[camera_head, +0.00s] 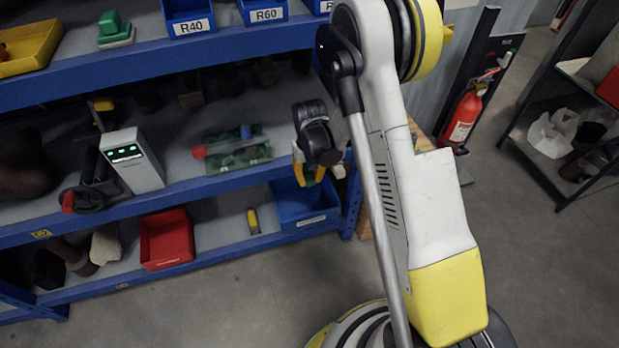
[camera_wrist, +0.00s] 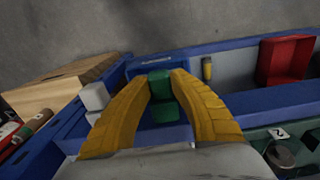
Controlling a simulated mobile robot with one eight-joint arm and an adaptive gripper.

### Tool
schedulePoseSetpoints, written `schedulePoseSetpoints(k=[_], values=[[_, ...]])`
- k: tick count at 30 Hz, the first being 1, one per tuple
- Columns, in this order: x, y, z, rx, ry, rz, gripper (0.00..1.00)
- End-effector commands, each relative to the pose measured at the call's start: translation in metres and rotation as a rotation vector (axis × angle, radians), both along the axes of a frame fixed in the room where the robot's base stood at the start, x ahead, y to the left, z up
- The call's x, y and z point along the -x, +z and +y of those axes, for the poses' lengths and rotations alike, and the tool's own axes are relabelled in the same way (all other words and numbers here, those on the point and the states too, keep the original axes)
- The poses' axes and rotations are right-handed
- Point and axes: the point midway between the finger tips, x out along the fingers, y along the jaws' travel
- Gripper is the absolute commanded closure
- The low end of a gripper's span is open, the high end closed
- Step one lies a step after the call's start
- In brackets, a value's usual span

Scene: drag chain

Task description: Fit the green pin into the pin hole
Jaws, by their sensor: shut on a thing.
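My gripper (camera_wrist: 160,82) is shut on a green pin (camera_wrist: 162,95), a blocky piece squeezed between the yellow fingertips in the wrist view. In the head view my gripper (camera_head: 311,176) is at the right end of the shelf, above the blue bin, and a little green shows at its fingers. A green plate (camera_head: 238,161) lies on the middle shelf to the left of my gripper, with a red part and a blue part on it. The wrist view shows part of a green fixture (camera_wrist: 257,134) with a "2" label at lower right. I cannot make out the pin hole.
A blue bin (camera_head: 300,217) stands on the lower shelf below my gripper. A red bin (camera_head: 166,238) and a yellow-handled tool (camera_head: 254,221) are further left. A grey device (camera_head: 132,160) with green lights stands left on the middle shelf. The floor in front is clear.

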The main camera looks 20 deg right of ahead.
Motion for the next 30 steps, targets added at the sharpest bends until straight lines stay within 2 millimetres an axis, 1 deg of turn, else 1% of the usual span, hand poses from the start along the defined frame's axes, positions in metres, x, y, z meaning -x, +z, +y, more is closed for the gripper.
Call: schedulePoseSetpoints(k=[30], values=[[0.033, 0.0, 0.0, 0.0, 0.0, 0.001, 1.0]])
